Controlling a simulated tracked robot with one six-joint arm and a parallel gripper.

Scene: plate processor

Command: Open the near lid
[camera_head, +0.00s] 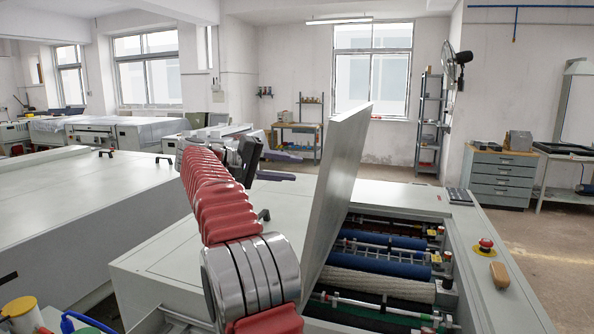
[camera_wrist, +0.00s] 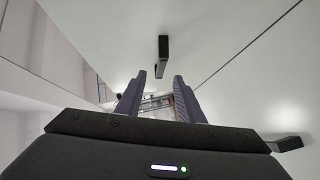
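A pale grey lid (camera_head: 338,190) of the plate processor stands raised and tilted steeply, with rollers exposed to its right. To its left a flat closed panel (camera_head: 165,252) carries a black handle (camera_head: 263,214), partly hidden by my arm. My gripper (camera_head: 300,165) is dark, left of the raised lid's upper part and above the flat panel. In the wrist view my gripper (camera_wrist: 159,78) has its two fingers apart with nothing held between them. A black handle (camera_wrist: 163,50) sits on a pale panel just beyond the fingertips, and another handle (camera_wrist: 287,144) is at right. I cannot tell which lid this panel is.
Blue and pale rollers (camera_head: 380,260) lie in the open bay. A red emergency button (camera_head: 486,244) and a tan-handled object (camera_head: 500,275) are on the right rim. Another large machine (camera_head: 75,200) stands at left. The floor (camera_head: 545,225) at right is clear.

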